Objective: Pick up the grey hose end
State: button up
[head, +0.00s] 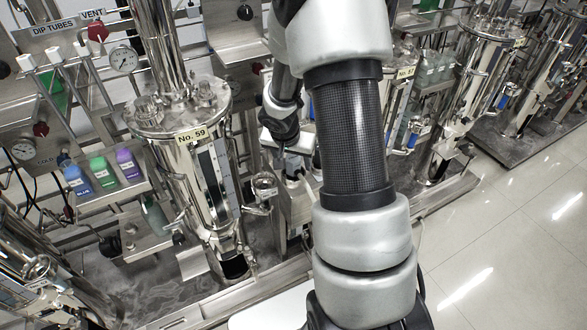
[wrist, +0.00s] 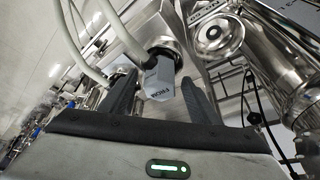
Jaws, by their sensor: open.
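The grey hose end (wrist: 158,82), a grey block-like connector with dark lettering on its side, is in the middle of the wrist view. A pale hose (wrist: 118,28) runs to it from the upper left. My gripper (wrist: 157,92) is open, with one dark finger on each side of the hose end; I cannot tell whether either finger touches it. In the head view my gripper (head: 296,172) is low beside the steel skid, partly hidden by my arm. I cannot make out the hose end there.
A steel vessel marked No. 59 (head: 190,140) stands left of my arm. Blue, green and purple bottles (head: 103,171) sit on a shelf further left. A round steel fitting (wrist: 218,36) and a thin black cable (wrist: 262,105) are at right in the wrist view. Open floor (head: 500,235) lies right.

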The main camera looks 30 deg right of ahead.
jog(key=shift+r, duration=0.1)
jog(key=c, duration=1.4)
